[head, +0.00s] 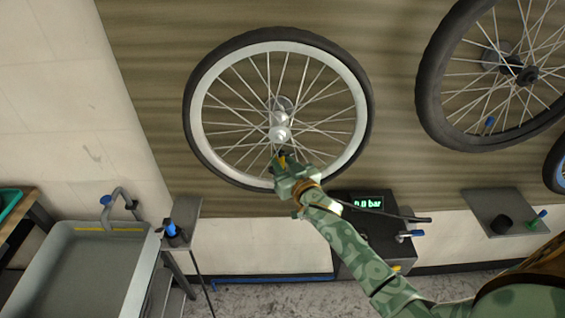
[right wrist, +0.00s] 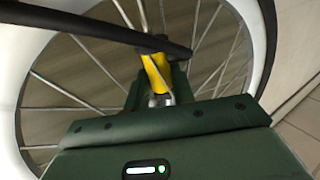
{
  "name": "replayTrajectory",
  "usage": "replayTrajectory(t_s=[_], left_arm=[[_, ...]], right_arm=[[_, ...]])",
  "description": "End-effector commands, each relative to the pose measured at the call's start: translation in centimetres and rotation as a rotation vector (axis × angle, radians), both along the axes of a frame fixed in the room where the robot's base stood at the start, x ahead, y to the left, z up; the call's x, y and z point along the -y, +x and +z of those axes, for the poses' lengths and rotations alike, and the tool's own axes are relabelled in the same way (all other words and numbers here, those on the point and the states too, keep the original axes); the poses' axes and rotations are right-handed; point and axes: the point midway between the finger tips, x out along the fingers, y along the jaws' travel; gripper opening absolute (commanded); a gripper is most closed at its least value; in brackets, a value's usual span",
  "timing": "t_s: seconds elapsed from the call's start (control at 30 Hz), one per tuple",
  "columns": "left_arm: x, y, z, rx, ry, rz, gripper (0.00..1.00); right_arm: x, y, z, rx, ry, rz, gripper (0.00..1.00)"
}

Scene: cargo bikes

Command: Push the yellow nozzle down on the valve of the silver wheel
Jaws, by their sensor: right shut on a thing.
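The silver wheel (head: 203,110) hangs on the striped wall panel, with a silver rim, a black tyre and thin spokes. My right gripper (head: 282,164) is at the lower part of this wheel, inside its rim. It is shut on the yellow nozzle (right wrist: 155,72), which stands between the fingers in the right wrist view. A black hose (right wrist: 90,27) runs from the nozzle's top. A small metal piece (right wrist: 161,99) shows at the nozzle's lower end; I cannot tell whether it is the valve or part of the nozzle. My left gripper is not in view.
A black pump box (head: 375,228) with a green display reading 0.0 bar stands below the wheel. A dark wheel (head: 432,95) hangs at the right. A grey basin (head: 75,275) stands at the lower left. Small shelves (head: 495,203) stick out from the wall.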

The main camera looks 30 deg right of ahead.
Motion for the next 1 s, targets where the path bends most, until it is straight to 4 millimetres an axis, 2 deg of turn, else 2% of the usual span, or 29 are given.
replayTrajectory(t_s=[0.9, 0.93, 1.0], left_arm=[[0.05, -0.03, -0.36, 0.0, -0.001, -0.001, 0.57], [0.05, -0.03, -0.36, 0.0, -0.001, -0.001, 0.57], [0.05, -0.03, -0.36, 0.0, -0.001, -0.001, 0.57]], right_arm=[[0.0, 0.02, -0.56, 0.001, 0.001, 0.0, 0.04], [0.0, 0.02, -0.56, 0.001, 0.001, 0.0, 0.33], [0.0, 0.02, -0.56, 0.001, 0.0, 0.0, 0.5]])
